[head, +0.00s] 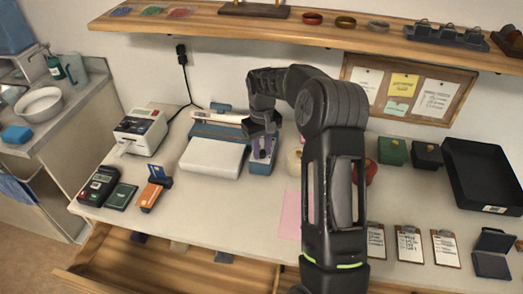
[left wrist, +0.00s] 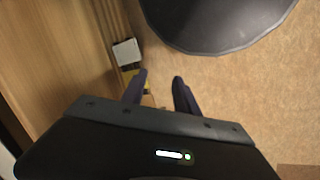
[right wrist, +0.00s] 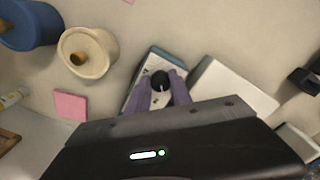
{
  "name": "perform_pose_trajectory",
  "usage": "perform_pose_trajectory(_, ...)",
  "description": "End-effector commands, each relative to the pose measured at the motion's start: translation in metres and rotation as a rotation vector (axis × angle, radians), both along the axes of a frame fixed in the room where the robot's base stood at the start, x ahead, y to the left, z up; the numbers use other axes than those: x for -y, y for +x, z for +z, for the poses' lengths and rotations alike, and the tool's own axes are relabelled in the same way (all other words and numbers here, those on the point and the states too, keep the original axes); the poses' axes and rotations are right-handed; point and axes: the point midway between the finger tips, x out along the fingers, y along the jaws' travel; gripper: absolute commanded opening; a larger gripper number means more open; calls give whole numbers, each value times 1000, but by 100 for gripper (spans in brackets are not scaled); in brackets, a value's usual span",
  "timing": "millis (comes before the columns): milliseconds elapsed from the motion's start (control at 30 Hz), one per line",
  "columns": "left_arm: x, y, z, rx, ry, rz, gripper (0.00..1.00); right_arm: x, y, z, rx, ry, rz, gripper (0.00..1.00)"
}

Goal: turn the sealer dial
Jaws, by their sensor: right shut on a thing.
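The sealer is a low blue-grey box (head: 262,166) on the counter, right of a flat white box. In the right wrist view the sealer (right wrist: 140,97) has a pale top with a small black dial (right wrist: 160,84). My right gripper (head: 264,150) reaches down over the sealer; in the right wrist view its two purple fingers (right wrist: 161,92) are closed around the dial, one on each side. The head view hides the dial behind the fingers. My left gripper (left wrist: 160,88) shows only in its own wrist view, fingers apart and empty above the floor.
The white box (head: 213,157) stands close left of the sealer. A pink pad (head: 290,214) lies in front. A drawer (head: 170,262) stands open below the counter.

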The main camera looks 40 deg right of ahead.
Motion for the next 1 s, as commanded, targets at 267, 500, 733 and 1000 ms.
perform_pose_trajectory(267,0,0,-3,1,-1,-1,36,1,1,1,3,0,262,0)
perform_pose_trajectory(500,0,1,-4,1,-1,-1,36,2,1,1,3,-1,489,0)
perform_pose_trajectory(733,0,1,-4,2,-1,0,36,3,1,1,3,-2,677,0)
perform_pose_trajectory(1000,0,1,-4,2,-1,0,36,3,2,1,4,-2,812,0)
